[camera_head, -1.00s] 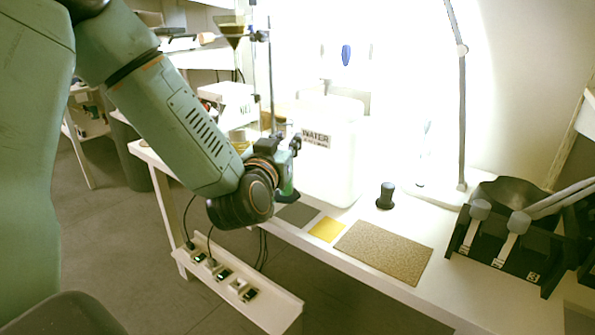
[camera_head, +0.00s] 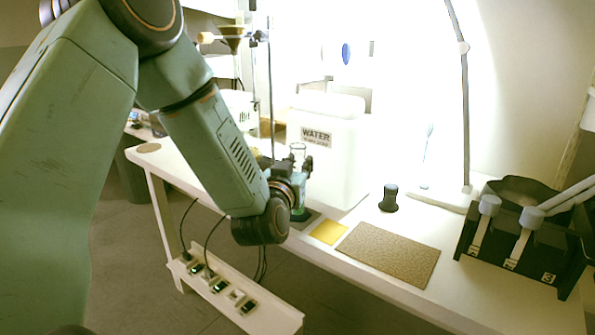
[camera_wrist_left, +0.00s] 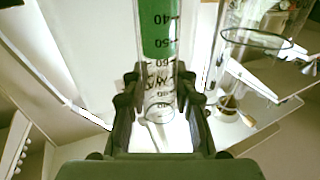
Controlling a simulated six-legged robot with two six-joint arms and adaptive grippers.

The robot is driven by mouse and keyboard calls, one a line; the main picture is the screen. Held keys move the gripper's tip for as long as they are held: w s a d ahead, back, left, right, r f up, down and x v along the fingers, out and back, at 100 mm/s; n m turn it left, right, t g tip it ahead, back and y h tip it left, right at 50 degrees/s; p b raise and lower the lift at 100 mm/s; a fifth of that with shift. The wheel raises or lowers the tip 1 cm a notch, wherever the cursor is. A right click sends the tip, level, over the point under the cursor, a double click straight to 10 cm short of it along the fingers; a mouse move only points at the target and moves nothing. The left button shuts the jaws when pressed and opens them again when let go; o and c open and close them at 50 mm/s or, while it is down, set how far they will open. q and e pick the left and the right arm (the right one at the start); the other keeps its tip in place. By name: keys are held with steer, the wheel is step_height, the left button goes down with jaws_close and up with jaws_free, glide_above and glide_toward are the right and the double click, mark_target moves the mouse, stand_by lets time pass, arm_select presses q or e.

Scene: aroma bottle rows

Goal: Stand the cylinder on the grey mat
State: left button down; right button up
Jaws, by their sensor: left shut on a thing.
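The cylinder (camera_head: 300,200) is a clear graduated tube holding green liquid. In the head view it looks upright, with its base over or on the grey mat (camera_head: 306,223); I cannot tell whether it touches. My left gripper (camera_head: 304,172) is shut around its upper part. In the left wrist view the cylinder (camera_wrist_left: 158,35) runs between the fingers of the left gripper (camera_wrist_left: 158,95), with green liquid and scale marks showing. The gripper and cylinder hide part of the mat. My right gripper is not in view.
A white WATER container (camera_head: 330,150) stands close behind the cylinder. A yellow mat (camera_head: 328,232) and a brown mat (camera_head: 388,254) lie to the right. A small black object (camera_head: 388,198) and a black holder (camera_head: 520,240) stand further right. The table's front edge is close.

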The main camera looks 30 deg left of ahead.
arm_select(q)
steer(key=shift+s+r, duration=0.15)
steer(key=c, duration=1.1)
jaws_free()
steer(key=shift+o, duration=0.2)
